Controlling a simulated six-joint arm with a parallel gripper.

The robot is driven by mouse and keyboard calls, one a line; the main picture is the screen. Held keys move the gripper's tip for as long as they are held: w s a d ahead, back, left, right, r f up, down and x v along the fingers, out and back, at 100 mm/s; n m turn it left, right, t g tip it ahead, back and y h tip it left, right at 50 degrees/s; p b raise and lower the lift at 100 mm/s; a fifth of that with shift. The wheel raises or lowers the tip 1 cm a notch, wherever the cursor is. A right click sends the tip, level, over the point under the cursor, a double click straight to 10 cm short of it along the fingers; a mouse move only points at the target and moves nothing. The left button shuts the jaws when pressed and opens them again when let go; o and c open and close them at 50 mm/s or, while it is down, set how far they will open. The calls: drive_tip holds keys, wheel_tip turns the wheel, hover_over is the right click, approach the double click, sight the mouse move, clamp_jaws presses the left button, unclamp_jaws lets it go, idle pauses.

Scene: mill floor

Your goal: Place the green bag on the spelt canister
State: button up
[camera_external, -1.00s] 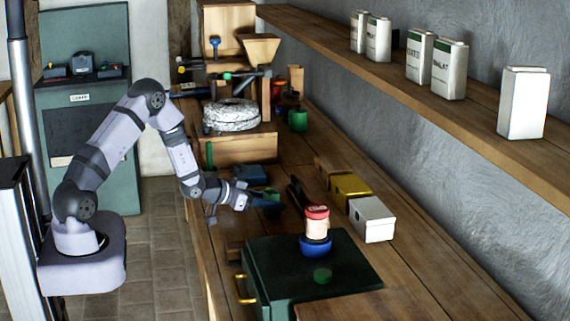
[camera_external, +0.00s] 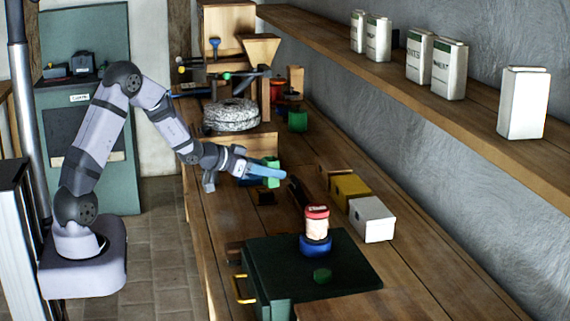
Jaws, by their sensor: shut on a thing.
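My gripper (camera_external: 266,171) is above the wooden bench, left of the yellow box. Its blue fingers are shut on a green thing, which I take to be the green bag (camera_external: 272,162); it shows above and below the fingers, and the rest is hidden. White canisters with green lettering stand on the wall shelf: two at the far end (camera_external: 378,39), two in the middle (camera_external: 449,69), and one with a blank visible face (camera_external: 523,103) nearer. The lettering is too small to tell which is spelt. The gripper is left of and below all of them.
The shelf (camera_external: 430,98) runs along the right wall. On the bench are a yellow box (camera_external: 349,188), a white box (camera_external: 372,219), a dark green chest (camera_external: 350,262) bearing a red-topped jar (camera_external: 317,222), and a millstone (camera_external: 231,115) behind. The bench's right side is mostly clear.

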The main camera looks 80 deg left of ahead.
drive_tip(key=w+d+r+p, duration=0.3)
drive_tip(key=w+d+r, duration=0.1)
drive_tip(key=d+r, duration=0.2)
wheel_tip(320, 180, up, 15)
drive_tip(key=m+h+p, duration=0.3)
drive_tip(key=p, duration=0.6)
hover_over(317, 208)
drive_tip(key=shift+t, duration=0.3)
drive_tip(key=shift+f, duration=5)
drive_tip(key=shift+f+b, duration=0.15)
drive_tip(key=shift+b, duration=0.15)
drive_tip(key=o, duration=1.1)
